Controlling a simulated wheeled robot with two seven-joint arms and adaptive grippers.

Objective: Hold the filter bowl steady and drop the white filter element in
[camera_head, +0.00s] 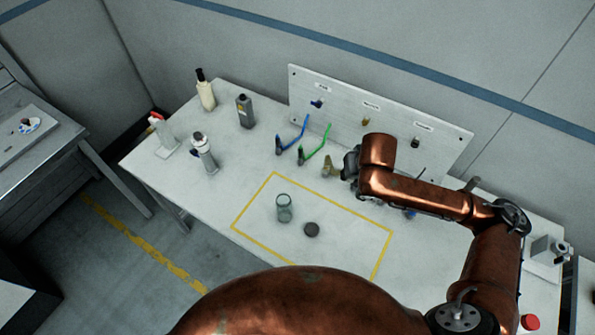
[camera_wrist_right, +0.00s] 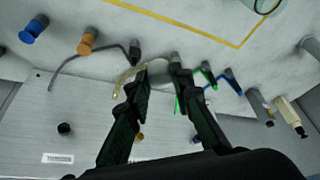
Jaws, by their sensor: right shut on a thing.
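The clear glass filter bowl (camera_head: 284,208) stands upright inside the yellow-taped area. Its rim shows at the top of the right wrist view (camera_wrist_right: 266,4). My right gripper (camera_head: 345,168) is behind and to the right of the bowl, near the hoses, apart from the bowl. In the wrist view its two dark fingers (camera_wrist_right: 160,70) stand a little apart, shut on a small pale thing that blends with the tabletop. I cannot tell whether this is the white filter element, which I see clearly nowhere else. My left gripper is not in view; nothing holds the bowl.
A dark round cap (camera_head: 311,229) lies beside the bowl. Blue (camera_head: 293,136) and green (camera_head: 316,147) hoses with grey ends lie before the labelled back panel (camera_head: 345,95). Several bottles, including a dark one (camera_head: 245,111), stand at the left. The taped area is otherwise clear.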

